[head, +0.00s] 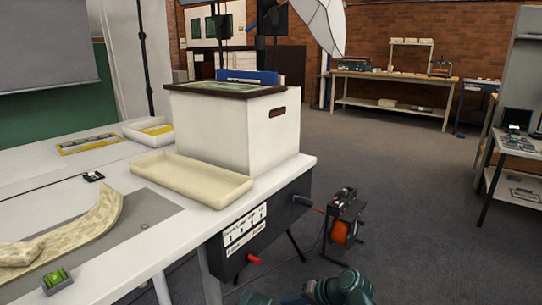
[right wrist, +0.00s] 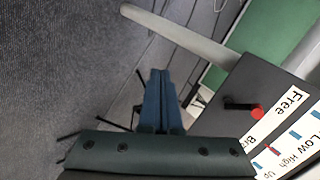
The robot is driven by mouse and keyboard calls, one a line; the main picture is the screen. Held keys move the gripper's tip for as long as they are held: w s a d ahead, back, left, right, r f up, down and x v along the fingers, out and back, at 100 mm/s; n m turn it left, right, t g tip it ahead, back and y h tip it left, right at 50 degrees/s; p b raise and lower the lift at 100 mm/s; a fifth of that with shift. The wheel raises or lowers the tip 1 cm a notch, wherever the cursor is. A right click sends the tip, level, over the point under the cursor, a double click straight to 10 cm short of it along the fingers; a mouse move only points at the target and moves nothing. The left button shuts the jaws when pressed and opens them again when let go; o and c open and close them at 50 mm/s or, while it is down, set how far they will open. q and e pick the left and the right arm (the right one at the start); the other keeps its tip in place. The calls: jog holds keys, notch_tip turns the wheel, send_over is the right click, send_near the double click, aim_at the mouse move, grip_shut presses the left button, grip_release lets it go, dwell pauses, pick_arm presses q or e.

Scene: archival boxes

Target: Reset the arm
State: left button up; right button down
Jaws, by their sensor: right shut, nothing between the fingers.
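My right gripper (right wrist: 160,78) shows in the right wrist view with its two blue fingers together and nothing between them. It hangs in free air over the dark carpet, apart from the table's control box (right wrist: 245,110) with its red knob. In the head view, teal parts of my right arm (head: 342,288) show at the bottom edge, right of the table (head: 185,228) and below its top. My left gripper is in neither view.
A white archival box (head: 225,125) with a dark-rimmed lid stands on the table, with a shallow cream tray (head: 190,178) before it. A reel device (head: 343,222) stands beyond the table's right end. Open carpet (head: 430,225) lies to the right.

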jog(key=s+d+f+n+g+h+p, duration=0.1)
jog(key=s+d+f+n+g+h, duration=0.1)
jog(key=s+d+f+h, duration=0.3)
jog(key=s+d+f+n+g+h, duration=0.1)
jog(key=s+d+g+h, duration=0.1)
jog(key=s+d+h, duration=0.3)
jog(key=s+a+r+n+p, duration=0.4)
jog(key=a+r+p, duration=0.5)
notch_tip(320, 180, up, 37)
jog(key=p, duration=3.7)
jog(key=shift+g, duration=0.4)
